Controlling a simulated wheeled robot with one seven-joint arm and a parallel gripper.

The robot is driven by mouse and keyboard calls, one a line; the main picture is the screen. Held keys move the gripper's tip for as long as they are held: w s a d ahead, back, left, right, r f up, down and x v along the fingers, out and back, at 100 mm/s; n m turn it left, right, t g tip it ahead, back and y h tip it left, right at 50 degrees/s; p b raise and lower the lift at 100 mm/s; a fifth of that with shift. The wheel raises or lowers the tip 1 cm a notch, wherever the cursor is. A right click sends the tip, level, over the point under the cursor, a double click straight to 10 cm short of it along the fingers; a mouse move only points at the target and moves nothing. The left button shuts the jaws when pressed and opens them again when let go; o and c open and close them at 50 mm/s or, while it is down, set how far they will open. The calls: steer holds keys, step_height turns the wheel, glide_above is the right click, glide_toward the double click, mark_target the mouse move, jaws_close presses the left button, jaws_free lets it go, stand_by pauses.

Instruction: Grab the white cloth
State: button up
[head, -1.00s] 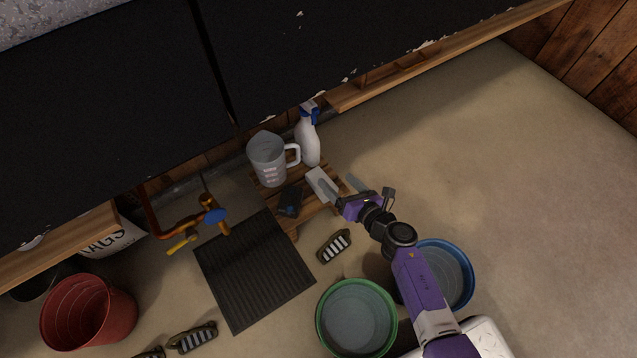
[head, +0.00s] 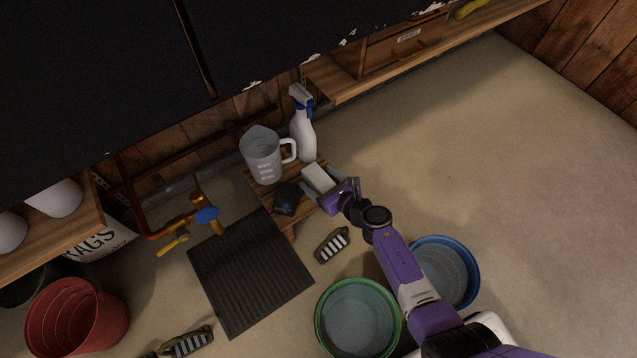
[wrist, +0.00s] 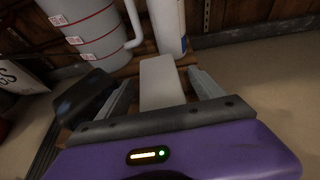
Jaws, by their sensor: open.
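The white cloth (head: 317,175), a small folded, block-like piece, lies on a low slatted wooden stand (head: 270,200). In the wrist view the white cloth (wrist: 161,82) lies lengthwise between the two grey fingers. My gripper (head: 326,185) is open at the right side of the stand. In the wrist view my gripper (wrist: 161,88) has one finger on each side of the cloth, with a visible gap on the right. Whether the left finger touches it is hard to tell. The cloth's near end is hidden behind the gripper body.
A grey measuring jug (head: 262,157) and a white spray bottle (head: 303,130) stand behind the cloth. A dark object (head: 286,199) lies left of it. A brush (head: 332,245), green bucket (head: 358,318) and blue bucket (head: 445,272) are on the floor. A wooden shelf (head: 340,82) overhangs behind.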

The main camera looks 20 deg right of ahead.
steer(key=shift+w+f, duration=0.1)
steer(key=shift+w, duration=0.15)
steer(key=c, duration=1.5)
